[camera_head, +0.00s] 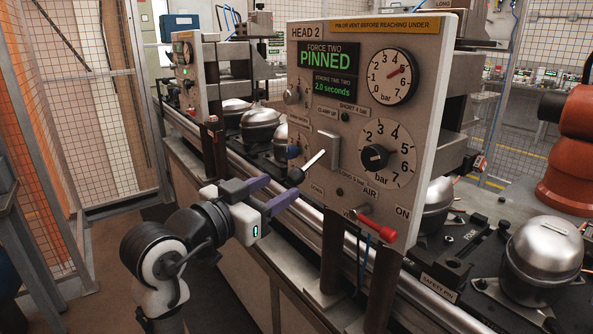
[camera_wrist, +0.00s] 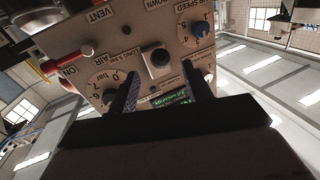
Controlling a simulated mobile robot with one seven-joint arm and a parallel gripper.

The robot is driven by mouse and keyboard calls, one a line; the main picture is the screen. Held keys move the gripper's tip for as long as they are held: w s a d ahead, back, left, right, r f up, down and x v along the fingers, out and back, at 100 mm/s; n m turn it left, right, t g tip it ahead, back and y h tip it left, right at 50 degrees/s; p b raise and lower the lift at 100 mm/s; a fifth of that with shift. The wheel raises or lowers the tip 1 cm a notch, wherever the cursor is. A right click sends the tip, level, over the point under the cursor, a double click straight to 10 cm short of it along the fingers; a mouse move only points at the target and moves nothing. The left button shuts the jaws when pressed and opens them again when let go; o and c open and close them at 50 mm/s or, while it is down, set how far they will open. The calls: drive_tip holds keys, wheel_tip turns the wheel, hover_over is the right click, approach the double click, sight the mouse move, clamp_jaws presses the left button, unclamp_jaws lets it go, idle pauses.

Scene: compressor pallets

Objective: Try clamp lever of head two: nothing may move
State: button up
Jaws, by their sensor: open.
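The head two panel (camera_head: 345,215) faces me, with its display (camera_head: 326,70) reading "FORCE TWO PINNED" and a stroke time of 2.0 seconds. The clamp lever (camera_head: 315,160) sticks out from a pale plate below the "CLAMP UP" label, its dark knob end toward my gripper. My gripper (camera_head: 284,187) is open, its purple fingers just short of the knob. In the wrist view, the lever's dark knob (camera_wrist: 158,60) appears between the two finger lines (camera_wrist: 160,76), apart from both. Contact cannot be seen.
A gauge (camera_head: 393,77) and a pressure knob (camera_head: 375,157) are right of the lever. The red air valve handle (camera_head: 378,228) sticks out below. A yellow warning label (camera_head: 384,26) tops the panel. Metal compressors (camera_head: 543,250) stand along the line. Mesh fencing (camera_head: 75,90) is at left.

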sight(291, 179)
drive_tip(key=p+x, duration=0.1)
drive_tip(key=x, duration=0.6)
clamp_jaws()
